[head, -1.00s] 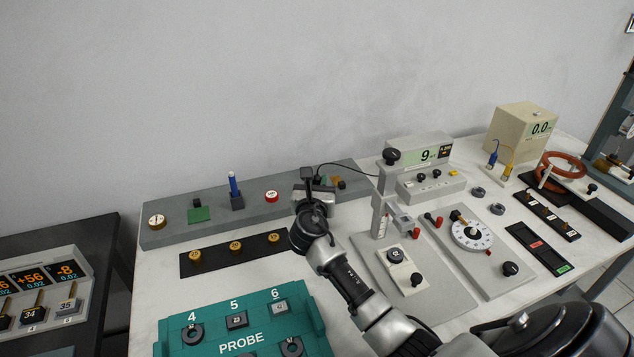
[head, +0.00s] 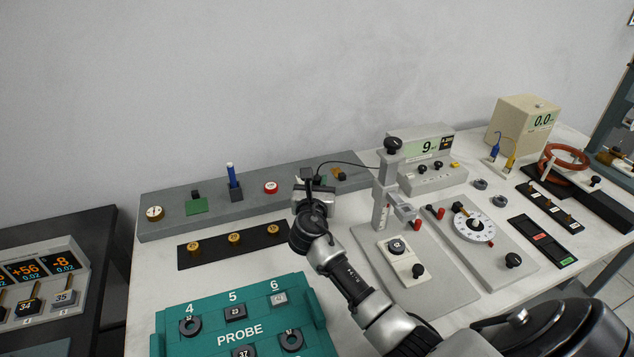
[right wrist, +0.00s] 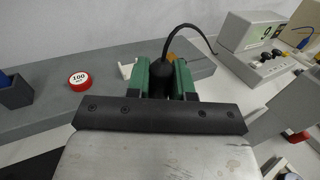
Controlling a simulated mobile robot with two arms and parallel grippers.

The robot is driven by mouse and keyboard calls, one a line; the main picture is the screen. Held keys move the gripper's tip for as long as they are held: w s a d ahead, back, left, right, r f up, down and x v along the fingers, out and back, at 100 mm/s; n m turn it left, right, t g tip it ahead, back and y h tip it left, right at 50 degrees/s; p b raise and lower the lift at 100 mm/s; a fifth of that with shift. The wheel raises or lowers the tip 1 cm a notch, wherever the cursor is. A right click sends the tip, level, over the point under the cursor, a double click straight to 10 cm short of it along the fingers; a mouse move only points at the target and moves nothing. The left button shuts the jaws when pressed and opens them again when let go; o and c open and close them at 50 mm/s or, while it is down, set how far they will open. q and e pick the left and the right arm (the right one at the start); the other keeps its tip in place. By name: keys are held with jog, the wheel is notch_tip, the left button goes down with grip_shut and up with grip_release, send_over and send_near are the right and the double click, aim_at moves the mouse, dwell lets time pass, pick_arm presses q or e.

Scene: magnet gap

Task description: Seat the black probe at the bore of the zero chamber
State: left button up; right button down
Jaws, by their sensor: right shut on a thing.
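My right gripper (head: 309,184) is over the right part of the grey ledge at the back of the bench. In the right wrist view its two green-padded fingers (right wrist: 162,80) are shut on the black probe (right wrist: 159,76). A black cable leaves the probe's top and runs right towards the meter. The probe's lower end is hidden by the gripper, so I cannot tell whether it touches anything. A small white part (right wrist: 126,70) and an orange part (right wrist: 172,57) show close by on the ledge. I cannot tell which thing is the zero chamber. My left gripper is out of view.
The grey ledge (head: 160,229) carries a red-rimmed 100 disc (head: 270,187) and a blue rod in a dark block (head: 233,178). A teal PROBE tray (head: 262,337) lies in front. The meter (head: 428,150) reading 9 and a grey stand (head: 382,200) are to the right.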

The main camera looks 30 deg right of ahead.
jog(key=shift+f+b, duration=0.4)
jog(key=shift+f, duration=0.3)
jog(key=shift+f, duration=0.1)
jog(key=c, duration=0.9)
grip_release()
jog(key=shift+a, duration=0.1)
jog(key=v, duration=1)
jog(key=shift+s+a, duration=0.25)
